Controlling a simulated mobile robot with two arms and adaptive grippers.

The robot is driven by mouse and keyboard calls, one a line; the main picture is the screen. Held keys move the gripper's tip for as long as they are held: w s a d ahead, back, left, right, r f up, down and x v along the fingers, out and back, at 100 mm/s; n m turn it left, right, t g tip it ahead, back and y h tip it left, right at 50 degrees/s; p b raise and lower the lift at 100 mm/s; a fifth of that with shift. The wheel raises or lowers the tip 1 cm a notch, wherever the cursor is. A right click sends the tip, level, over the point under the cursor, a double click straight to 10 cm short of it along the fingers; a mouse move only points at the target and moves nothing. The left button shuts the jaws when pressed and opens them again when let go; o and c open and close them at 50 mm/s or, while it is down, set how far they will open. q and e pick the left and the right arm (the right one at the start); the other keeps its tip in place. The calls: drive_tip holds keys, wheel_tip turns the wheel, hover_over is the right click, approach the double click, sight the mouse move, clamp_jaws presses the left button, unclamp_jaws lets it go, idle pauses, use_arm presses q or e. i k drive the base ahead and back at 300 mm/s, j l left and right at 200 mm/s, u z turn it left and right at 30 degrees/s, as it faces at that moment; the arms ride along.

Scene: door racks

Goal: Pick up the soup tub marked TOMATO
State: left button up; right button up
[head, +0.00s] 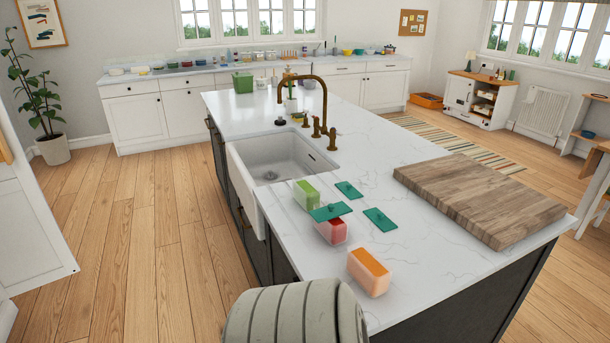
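Three clear soup tubs stand on the white island worktop right of the sink in the head view. One has green contents (307,195), one red contents (333,233), and one orange contents (369,272) nearest me. No marking is readable, so I cannot tell which says TOMATO. A teal lid (330,211) overlaps the back of the red tub; I cannot tell whether it rests on it. Two more teal lids, one behind (348,189) and one to the right (380,219), lie on the worktop. Neither gripper is in view; part of my own arm shows at the bottom.
A thick wooden board (480,197) covers the right of the island worktop (430,262). The sink (272,158) and brass tap (316,128) are beyond the tubs. A green container (243,82) stands at the far end. Wooden floor (130,250) is clear at left.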

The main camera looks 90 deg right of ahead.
sight(334, 231)
drive_tip(key=i+z, duration=0.2)
drive_tip(key=z, duration=0.25)
drive_tip(key=i+z, duration=0.15)
drive_tip(key=z, duration=0.35)
drive_tip(key=i+z, duration=0.2)
drive_tip(key=z, duration=0.25)
drive_tip(key=i+j+z, duration=0.15)
drive_tip(key=z, duration=0.35)
drive_tip(key=i+j+z, duration=0.1)
drive_tip(key=z, duration=0.3)
drive_tip(key=i+j+z, duration=0.1)
drive_tip(key=z, duration=0.35)
drive_tip(key=i+j+z, duration=0.2)
drive_tip(key=z, duration=0.2)
drive_tip(key=i+j+z, duration=0.1)
drive_tip(key=z, duration=0.35)
drive_tip(key=j+z, duration=0.4)
drive_tip(key=l, duration=0.1)
